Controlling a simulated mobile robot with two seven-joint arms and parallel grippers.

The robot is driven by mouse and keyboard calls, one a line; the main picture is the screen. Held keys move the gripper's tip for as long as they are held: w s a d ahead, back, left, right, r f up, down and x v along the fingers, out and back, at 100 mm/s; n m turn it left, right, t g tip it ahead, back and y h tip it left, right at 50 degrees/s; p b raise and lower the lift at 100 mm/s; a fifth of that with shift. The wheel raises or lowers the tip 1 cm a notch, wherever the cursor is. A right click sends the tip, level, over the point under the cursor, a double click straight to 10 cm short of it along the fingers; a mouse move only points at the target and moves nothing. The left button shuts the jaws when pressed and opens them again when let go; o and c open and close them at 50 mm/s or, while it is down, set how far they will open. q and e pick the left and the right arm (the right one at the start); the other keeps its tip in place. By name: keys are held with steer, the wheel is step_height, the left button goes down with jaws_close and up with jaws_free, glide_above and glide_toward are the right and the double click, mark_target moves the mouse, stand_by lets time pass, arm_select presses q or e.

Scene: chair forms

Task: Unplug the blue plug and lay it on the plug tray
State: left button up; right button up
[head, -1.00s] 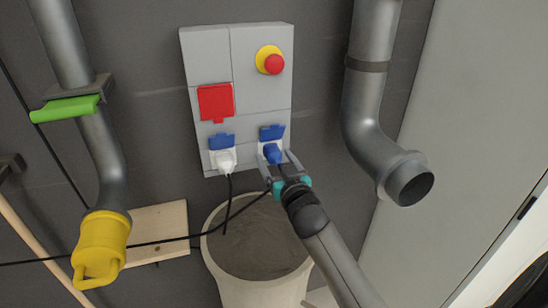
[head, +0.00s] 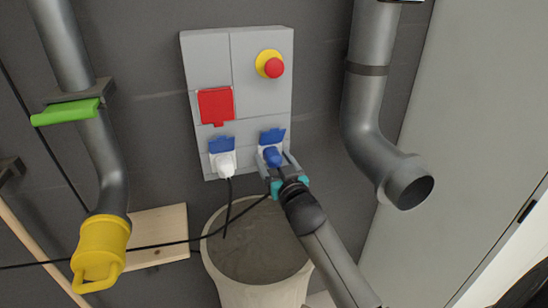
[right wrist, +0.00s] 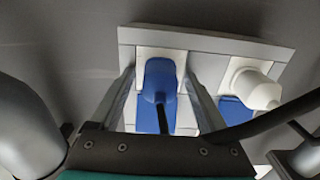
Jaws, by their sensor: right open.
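The blue plug (head: 272,157) sits in the right socket at the bottom of the grey wall panel (head: 262,60), under a raised blue flap. My right gripper (head: 275,168) is at the plug, its fingers open on either side of it. In the right wrist view the blue plug (right wrist: 160,76) stands between the two fingers, with a gap on both sides, and its black cable runs back towards the gripper. A white plug (head: 226,163) sits in the left socket, also seen in the right wrist view (right wrist: 256,90). I cannot make out a plug tray. My left gripper is out of view.
A red flap (head: 216,104) and a red-and-yellow button (head: 270,64) are higher on the panel. A round bin (head: 255,285) stands below. Grey pipes run on both sides, the left with a yellow cap (head: 100,250). A wooden board (head: 158,222) is at lower left.

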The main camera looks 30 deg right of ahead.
stand_by(0.8)
steer(key=shift+c, duration=0.3)
jaws_close()
stand_by(0.3)
steer(key=shift+s+a+p, duration=0.1)
steer(key=shift+p, duration=0.25)
steer(key=shift+s, duration=0.15)
steer(key=shift+s+a+p, duration=0.15)
steer(key=shift+s+p, duration=0.25)
steer(key=shift+s, duration=0.25)
steer(key=shift+p+v, duration=1.15)
steer(key=shift+v, duration=0.9)
steer(key=shift+s, duration=0.1)
